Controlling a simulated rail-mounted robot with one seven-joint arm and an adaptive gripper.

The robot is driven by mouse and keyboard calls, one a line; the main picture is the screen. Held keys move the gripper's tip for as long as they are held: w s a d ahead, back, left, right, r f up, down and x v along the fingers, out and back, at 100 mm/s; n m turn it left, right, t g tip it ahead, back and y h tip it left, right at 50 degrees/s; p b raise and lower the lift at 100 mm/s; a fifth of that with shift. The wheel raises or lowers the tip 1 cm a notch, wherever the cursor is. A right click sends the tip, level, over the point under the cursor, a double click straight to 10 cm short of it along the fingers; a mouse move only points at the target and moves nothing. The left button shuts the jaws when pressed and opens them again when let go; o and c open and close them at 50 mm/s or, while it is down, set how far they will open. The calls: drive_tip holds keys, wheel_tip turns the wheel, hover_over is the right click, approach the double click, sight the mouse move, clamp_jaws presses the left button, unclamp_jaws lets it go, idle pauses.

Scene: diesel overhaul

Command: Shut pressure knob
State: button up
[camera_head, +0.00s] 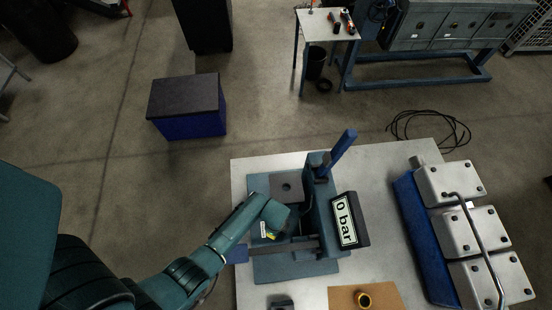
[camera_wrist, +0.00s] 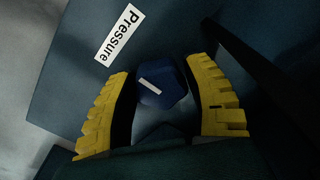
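The pressure knob (camera_wrist: 163,84) is dark blue and faceted, with a white line on its face. It sits beside a white "Pressure" label (camera_wrist: 119,32) on a dark blue-grey surface. My gripper (camera_wrist: 161,103) has its two yellow-padded fingers on either side of the knob. Gaps show between the pads and the knob, so it is open. In the head view my gripper (camera_head: 271,235) is down at the blue-grey test stand (camera_head: 295,266), and the knob is hidden there. The stand's display (camera_head: 345,219) reads "0 bar".
A blue lever (camera_head: 342,149) rises from the stand. The stand is on a light table (camera_head: 385,165). Metal engine covers (camera_head: 470,225) with a pipe stand at the right.

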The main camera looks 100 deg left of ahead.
drive_tip(key=o, duration=0.3)
wheel_tip(320, 180, up, 12)
idle(0.4)
idle(0.5)
